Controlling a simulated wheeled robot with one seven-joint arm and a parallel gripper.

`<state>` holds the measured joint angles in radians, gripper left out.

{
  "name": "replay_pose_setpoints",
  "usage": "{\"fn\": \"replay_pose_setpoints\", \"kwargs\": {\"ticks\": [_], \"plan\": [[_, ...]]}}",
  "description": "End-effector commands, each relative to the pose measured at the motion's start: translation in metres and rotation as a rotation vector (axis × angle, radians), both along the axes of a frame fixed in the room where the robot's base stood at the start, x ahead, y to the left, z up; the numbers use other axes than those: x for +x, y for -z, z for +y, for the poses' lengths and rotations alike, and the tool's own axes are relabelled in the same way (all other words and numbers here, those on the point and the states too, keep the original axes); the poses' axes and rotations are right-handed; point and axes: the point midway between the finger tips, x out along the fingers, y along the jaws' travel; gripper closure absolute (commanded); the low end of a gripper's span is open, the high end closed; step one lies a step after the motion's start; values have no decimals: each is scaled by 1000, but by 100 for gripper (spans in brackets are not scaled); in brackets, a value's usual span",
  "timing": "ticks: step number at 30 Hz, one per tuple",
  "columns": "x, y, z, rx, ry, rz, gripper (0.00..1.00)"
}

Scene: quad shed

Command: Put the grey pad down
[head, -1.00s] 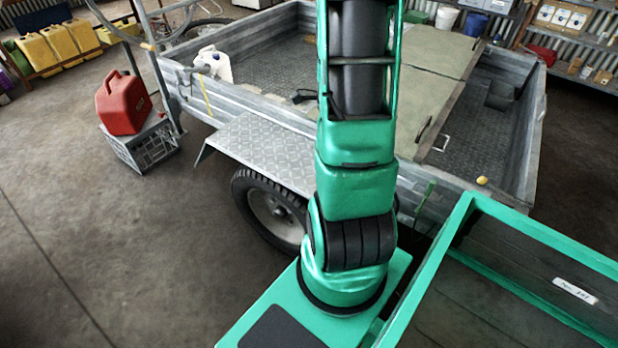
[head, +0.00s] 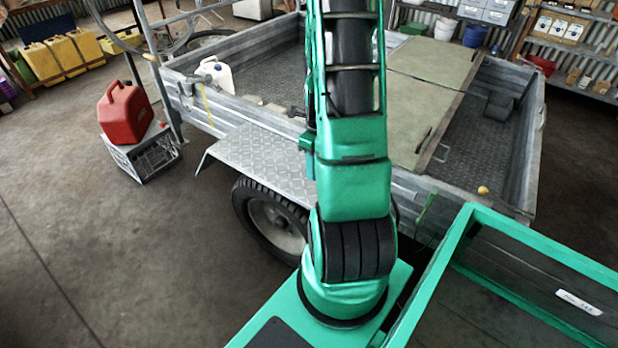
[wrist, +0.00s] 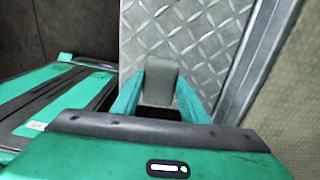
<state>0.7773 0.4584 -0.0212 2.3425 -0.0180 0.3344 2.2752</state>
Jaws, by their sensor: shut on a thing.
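The grey pad (wrist: 160,83) is a small grey block between the two green fingers of my gripper (wrist: 159,92) in the wrist view. The gripper is shut on it. Behind the pad in that view is a bright metal tread plate (wrist: 185,30). I cannot tell whether the pad touches the plate. In the head view my arm hides the gripper and the pad. A tread-plate mudguard (head: 258,160) sits over the trailer wheel there, left of my arm.
The trailer (head: 460,187) has raised metal side walls. An olive board (head: 430,65) covers part of it. A white jug (head: 217,75) stands inside at the left. A red fuel can (head: 125,113) rests on a grey crate (head: 147,158) on the floor. Floor at the left is open.

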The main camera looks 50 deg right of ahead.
Motion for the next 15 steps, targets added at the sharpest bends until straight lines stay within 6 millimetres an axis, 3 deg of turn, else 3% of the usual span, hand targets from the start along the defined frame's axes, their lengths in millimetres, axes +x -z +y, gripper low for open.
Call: {"fn": "replay_pose_setpoints", "kwargs": {"ticks": [8,15], "plan": [[10,12,0,2,-1,1,88],[10,41,0,3,-2,2,88]]}}
